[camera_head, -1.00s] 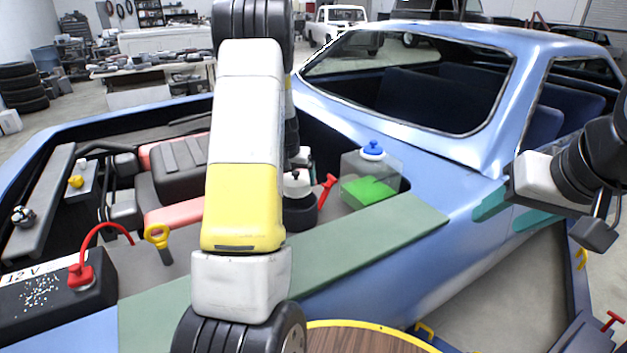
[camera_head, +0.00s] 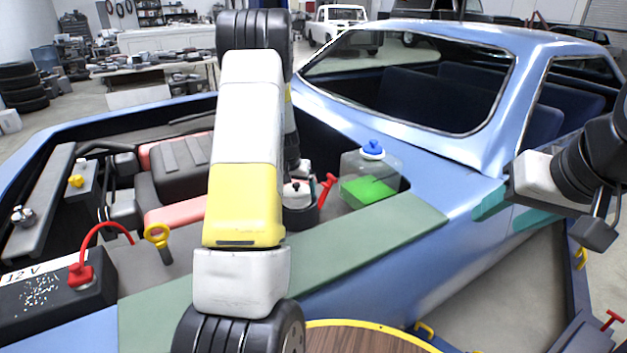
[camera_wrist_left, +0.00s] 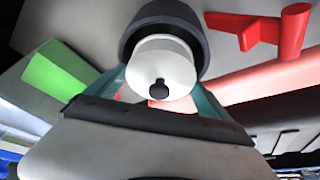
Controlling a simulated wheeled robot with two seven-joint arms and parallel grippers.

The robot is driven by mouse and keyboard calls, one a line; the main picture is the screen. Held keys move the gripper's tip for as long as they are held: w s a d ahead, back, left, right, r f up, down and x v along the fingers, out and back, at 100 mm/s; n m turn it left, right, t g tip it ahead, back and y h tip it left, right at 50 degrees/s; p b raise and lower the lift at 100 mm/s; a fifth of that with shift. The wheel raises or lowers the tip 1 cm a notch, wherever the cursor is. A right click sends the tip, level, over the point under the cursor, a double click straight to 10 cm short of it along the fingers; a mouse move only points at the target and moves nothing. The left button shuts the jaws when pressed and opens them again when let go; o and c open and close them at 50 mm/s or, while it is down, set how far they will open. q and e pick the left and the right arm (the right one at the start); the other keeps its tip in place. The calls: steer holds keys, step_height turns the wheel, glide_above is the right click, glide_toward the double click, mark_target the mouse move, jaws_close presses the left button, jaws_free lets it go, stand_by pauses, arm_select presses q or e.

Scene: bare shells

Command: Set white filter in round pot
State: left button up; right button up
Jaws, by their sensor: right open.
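The white filter (camera_head: 297,189) is a short cylinder with a black knob on top. It stands in the mouth of the dark round pot (camera_head: 302,216), with its top still showing above the rim. In the left wrist view the filter (camera_wrist_left: 160,63) shows inside the dark ring of the pot (camera_wrist_left: 197,22). The teal fingers of my left gripper (camera_wrist_left: 161,82) close on its two sides. In the head view my left arm hides these fingers. My right gripper (camera_head: 512,212) is open and empty beside the car at the right.
A red handle (camera_head: 327,187) stands close by the pot's right side. A clear tank with green liquid and a blue cap (camera_head: 370,178) is further right. A black battery (camera_head: 60,300) with a red cable and a yellow-ringed dipstick (camera_head: 157,237) lie left.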

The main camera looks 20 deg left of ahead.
arm_select(q)
steer(key=shift+o, duration=0.3)
steer(key=shift+r, duration=0.2)
steer(key=v, duration=1.3)
steer(key=s+d+r+t+h, duration=0.1)
steer(key=s+d+r+h, duration=0.1)
steer(key=s+d+r, duration=0.95)
steer(key=s+d, duration=0.2)
steer(key=s, duration=0.6)
steer(key=s+d+r+m, duration=0.1)
steer(key=s+d, duration=0.3)
steer(key=s, duration=0.6)
steer(key=shift+d+r+t+h, duration=0.25)
steer(key=shift+r+t+h, duration=0.05)
steer(key=shift+r, duration=0.35)
steer(key=shift+s, duration=0.1)
